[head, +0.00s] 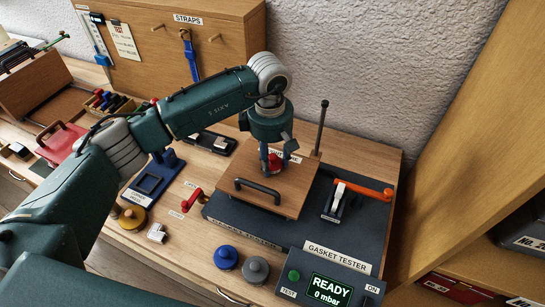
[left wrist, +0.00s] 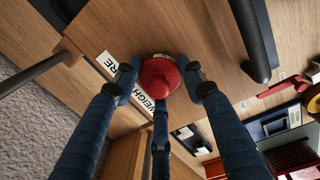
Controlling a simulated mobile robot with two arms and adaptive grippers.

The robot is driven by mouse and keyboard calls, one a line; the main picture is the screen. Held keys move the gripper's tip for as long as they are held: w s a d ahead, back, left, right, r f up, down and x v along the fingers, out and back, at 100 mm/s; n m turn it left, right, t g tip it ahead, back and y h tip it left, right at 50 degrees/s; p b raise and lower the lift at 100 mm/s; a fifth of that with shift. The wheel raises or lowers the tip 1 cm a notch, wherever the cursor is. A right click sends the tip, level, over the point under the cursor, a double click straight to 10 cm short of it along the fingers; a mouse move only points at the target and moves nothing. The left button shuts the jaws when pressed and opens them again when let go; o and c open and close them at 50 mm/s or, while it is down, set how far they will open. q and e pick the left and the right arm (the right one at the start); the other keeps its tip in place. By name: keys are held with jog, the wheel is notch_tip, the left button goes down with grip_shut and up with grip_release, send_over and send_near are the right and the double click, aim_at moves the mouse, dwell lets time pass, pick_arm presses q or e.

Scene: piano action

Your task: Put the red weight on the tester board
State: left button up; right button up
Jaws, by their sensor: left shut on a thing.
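The red weight (head: 274,163) is between the blue fingers of my left gripper (head: 275,160), over the back part of the wooden tester board (head: 290,203). In the left wrist view, the gripper's three fingers (left wrist: 160,88) close around the red weight (left wrist: 158,78), which partly covers the white label (left wrist: 143,98) on the wood. I cannot tell whether the weight's underside touches the board. The board has a black handle (head: 257,190) near its front and sits on the dark gasket tester (head: 235,215). My right gripper is not in view.
A tall dark rod (head: 321,128) rises close behind the gripper. An orange-handled clamp (head: 340,200) stands to the right. The tester's display (head: 328,290) reads READY, 0 mbar. Blue (head: 226,257) and grey (head: 255,269) weights stand in front.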

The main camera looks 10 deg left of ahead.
aim_at(272, 158)
pick_arm(q)
jog(key=shift+f, duration=0.15)
jog(key=o, duration=1.4)
jog(key=shift+o, duration=0.2)
jog(key=shift+r, duration=0.3)
jog(key=r+b, duration=0.1)
jog(key=r, duration=0.2)
jog(key=r+b, duration=0.1)
jog(key=r, duration=0.3)
jog(key=r+b, duration=0.1)
jog(key=r, duration=0.2)
jog(key=shift+s+r, duration=0.3)
jog(key=shift+a+r, duration=0.1)
jog(key=shift+r, duration=0.5)
